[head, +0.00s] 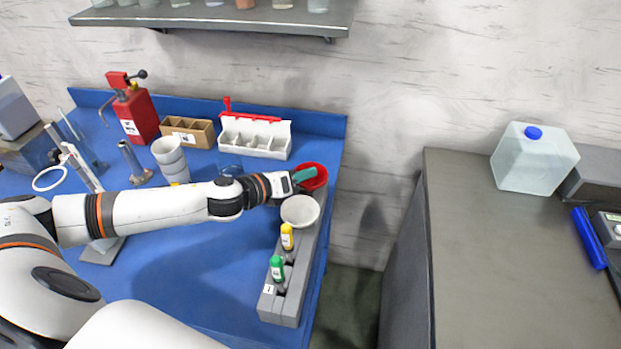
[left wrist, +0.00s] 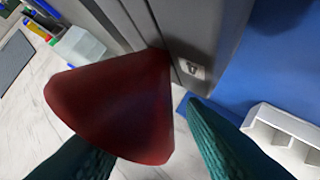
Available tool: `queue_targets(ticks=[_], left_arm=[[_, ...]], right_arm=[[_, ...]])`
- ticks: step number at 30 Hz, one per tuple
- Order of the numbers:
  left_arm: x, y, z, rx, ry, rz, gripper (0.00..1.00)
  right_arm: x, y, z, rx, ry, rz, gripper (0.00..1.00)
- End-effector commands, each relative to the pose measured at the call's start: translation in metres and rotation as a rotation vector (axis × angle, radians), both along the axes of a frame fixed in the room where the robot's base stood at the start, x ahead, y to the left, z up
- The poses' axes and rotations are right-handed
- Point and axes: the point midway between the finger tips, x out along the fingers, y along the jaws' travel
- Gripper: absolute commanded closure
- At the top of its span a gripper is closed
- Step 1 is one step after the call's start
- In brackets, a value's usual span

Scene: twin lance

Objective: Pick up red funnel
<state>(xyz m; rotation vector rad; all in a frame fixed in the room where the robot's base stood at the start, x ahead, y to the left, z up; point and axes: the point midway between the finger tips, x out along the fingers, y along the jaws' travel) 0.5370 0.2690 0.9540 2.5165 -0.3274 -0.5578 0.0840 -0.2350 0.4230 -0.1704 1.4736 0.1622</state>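The red funnel (head: 318,180) sits at the far end of the grey rack (head: 305,248), behind a white funnel (head: 300,211). My left gripper (head: 303,174) is at the red funnel, with a teal finger over its opening. In the left wrist view, the red funnel (left wrist: 115,105) is large and tapers towards the rack. One teal finger is partly hidden behind its rim at lower left. The other finger stands right of the funnel, with a visible gap. The left gripper (left wrist: 150,135) looks open around the funnel's side. My right gripper is not seen.
Yellow-capped (head: 287,236) and green-capped (head: 277,268) bottles stand in the rack's near part. A white bin holder (head: 268,154), a cardboard box (head: 188,132) and white cups (head: 168,153) stand behind my arm. A gap separates the blue table (head: 185,285) from the grey counter (head: 500,270).

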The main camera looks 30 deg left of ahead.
Motion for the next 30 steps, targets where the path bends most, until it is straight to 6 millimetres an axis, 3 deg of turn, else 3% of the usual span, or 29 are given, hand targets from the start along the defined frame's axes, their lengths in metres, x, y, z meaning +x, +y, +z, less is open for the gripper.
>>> queue_targets(ticks=[8,15,25,30], left_arm=[[0.002,-0.001,-0.001,0.002,-0.001,-0.001,0.64],[0.002,-0.001,-0.001,0.001,0.000,0.000,1.00],[0.002,0.000,0.000,0.002,0.000,0.000,1.00],[0.003,0.000,0.020,0.003,-0.005,0.001,1.00]], right_arm=[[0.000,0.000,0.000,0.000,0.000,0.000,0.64],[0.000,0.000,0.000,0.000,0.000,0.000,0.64],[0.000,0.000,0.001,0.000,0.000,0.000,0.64],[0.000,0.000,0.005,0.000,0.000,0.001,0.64]])
